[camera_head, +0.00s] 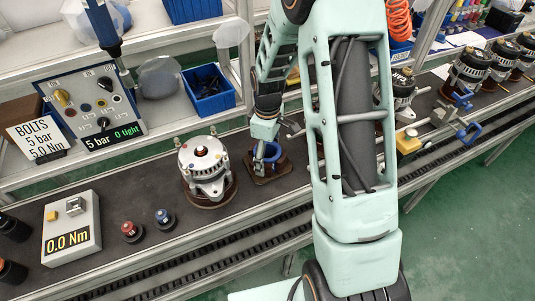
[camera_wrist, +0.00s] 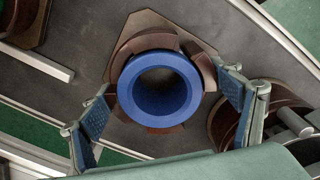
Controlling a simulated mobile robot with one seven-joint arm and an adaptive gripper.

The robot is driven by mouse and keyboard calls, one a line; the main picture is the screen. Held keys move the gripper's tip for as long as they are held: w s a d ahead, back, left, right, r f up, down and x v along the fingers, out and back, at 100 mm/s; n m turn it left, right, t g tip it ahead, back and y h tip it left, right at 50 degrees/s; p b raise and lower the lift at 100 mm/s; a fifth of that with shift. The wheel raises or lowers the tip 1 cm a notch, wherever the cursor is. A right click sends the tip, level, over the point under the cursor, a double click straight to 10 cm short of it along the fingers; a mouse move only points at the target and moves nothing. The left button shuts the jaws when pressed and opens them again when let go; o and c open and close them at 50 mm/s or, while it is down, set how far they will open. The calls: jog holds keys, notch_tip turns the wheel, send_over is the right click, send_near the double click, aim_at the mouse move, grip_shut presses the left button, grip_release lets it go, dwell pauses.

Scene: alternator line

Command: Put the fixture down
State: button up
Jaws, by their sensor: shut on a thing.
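The fixture (camera_head: 259,178) has a flat brown base, a brown segmented collar and a blue ring with an open bore. It is upright on or just above the dark bench top, right of the alternator (camera_head: 203,165); I cannot tell whether its base touches. In the wrist view the fixture's blue ring (camera_wrist: 131,93) faces the camera. My gripper (camera_wrist: 160,85) has one blue-padded finger on each side of the collar and is shut on the fixture. In the head view my gripper (camera_head: 266,142) points down at the fixture, and my arm hides part of the bench to its right.
A torque display box (camera_head: 72,232), red (camera_head: 130,229) and blue (camera_head: 164,217) sockets stand at the left. A control panel (camera_head: 91,103) and blue bin (camera_head: 208,90) are behind. More alternators (camera_head: 470,68) stand far right. A conveyor rail runs along the front.

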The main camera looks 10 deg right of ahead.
jog(key=o, duration=1.8)
jog(key=shift+f, duration=0.1)
jog(key=shift+c, duration=0.2)
notch_tip(320, 180, up, 12)
